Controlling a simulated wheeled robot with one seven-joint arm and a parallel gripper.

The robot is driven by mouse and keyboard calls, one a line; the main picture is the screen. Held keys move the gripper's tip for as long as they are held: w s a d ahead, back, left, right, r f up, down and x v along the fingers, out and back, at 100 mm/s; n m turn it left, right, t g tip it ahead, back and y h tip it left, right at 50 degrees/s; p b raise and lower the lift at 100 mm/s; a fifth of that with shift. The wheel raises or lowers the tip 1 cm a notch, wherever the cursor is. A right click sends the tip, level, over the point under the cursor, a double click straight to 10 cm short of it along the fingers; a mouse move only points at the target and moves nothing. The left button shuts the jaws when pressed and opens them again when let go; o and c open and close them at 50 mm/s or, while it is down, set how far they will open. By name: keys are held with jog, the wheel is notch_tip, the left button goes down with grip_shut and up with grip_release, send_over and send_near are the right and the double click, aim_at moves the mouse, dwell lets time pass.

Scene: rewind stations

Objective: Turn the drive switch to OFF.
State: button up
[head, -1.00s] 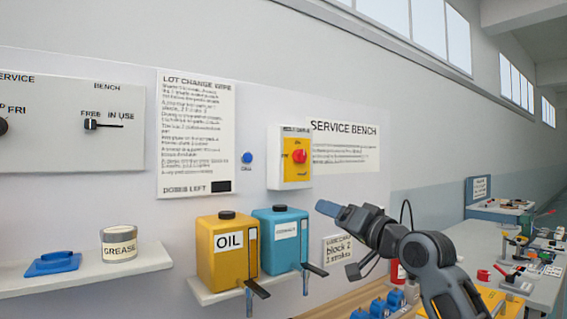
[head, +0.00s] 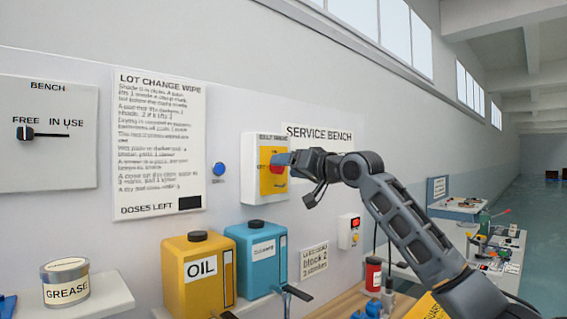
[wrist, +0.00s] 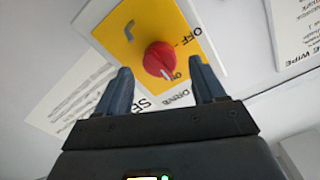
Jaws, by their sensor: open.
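The drive switch is a red round knob (wrist: 160,60) on a yellow plate (wrist: 130,35) in a white box (head: 249,170) on the wall. In the wrist view, a pale mark on the knob points towards the small lettering that looks like ON, at the plate's lower edge. The OFF lettering (wrist: 184,46) is on the right of the plate. My gripper (head: 281,159) is in front of the switch and covers part of the knob in the head view. Its two blue fingers are open, one on either side of the knob; contact cannot be told.
A blue button (head: 218,169) is on the wall left of the box. A yellow oil can (head: 190,285) and a blue can (head: 240,262) stand below. A small red-button box (head: 349,232) is at lower right. The bench sign (head: 335,135) is behind my wrist.

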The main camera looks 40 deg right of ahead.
jog(key=shift+w, duration=1)
jog(key=c, duration=1.1)
